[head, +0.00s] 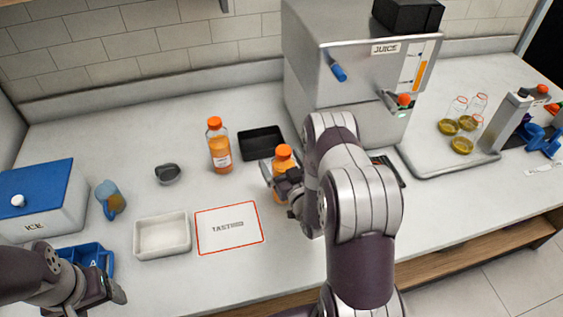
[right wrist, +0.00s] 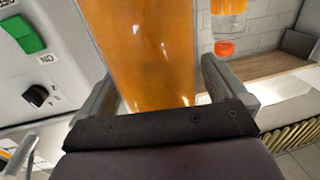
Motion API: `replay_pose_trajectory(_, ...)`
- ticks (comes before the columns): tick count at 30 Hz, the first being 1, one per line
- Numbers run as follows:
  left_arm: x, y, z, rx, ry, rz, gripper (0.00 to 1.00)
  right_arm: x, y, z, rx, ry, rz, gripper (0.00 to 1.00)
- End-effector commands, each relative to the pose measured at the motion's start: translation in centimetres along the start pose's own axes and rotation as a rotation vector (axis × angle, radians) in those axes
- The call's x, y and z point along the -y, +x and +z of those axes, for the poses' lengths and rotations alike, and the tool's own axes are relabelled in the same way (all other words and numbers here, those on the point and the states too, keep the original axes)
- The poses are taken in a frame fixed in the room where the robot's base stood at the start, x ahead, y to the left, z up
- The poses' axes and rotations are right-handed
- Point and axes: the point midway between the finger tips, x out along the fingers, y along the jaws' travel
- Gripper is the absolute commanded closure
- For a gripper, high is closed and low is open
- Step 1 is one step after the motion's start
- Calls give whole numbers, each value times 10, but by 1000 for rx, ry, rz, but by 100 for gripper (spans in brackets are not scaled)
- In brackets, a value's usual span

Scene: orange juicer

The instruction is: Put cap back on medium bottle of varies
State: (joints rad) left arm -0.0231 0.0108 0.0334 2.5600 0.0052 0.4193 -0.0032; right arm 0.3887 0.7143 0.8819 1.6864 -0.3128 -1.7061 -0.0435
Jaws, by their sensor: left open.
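A squat bottle of orange juice (head: 278,190) with an orange cap (head: 283,151) on its top stands or is held right of the mat; my gripper hides its lower part. My right gripper (head: 279,178) has its fingers on either side of this bottle. In the right wrist view the bottle (right wrist: 145,50) fills the space between the fingers (right wrist: 160,88); whether they grip it is unclear. A taller capped bottle (head: 220,153) stands upright to the left, and a capped bottle also shows upside down in the right wrist view (right wrist: 228,8). My left gripper (head: 117,293) is open and empty at bottom left.
A lettered, red-edged mat (head: 230,240) and a white tray (head: 162,237) lie in front. A black tray (head: 262,142), a grey bowl (head: 168,174), a mug (head: 110,199) and an ice box (head: 45,200) stand around.

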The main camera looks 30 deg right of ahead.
Motion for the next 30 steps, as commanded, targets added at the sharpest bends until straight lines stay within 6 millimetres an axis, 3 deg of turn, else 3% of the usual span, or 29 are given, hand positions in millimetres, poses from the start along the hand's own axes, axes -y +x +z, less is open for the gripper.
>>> replay_pose_trajectory(8, 0, -3, 0, 0, 0, 0, 30, 0, -2, -3, 1, 0, 0, 1)
replay_pose_trajectory(21, 0, 13, 2, 0, 0, 0, 30, -1, -93, -1, 2, 2, 4, 1)
replay_pose_trajectory(30, 0, 16, 2, 0, 0, 0, 30, 0, -120, -3, -1, 0, 1, 1)
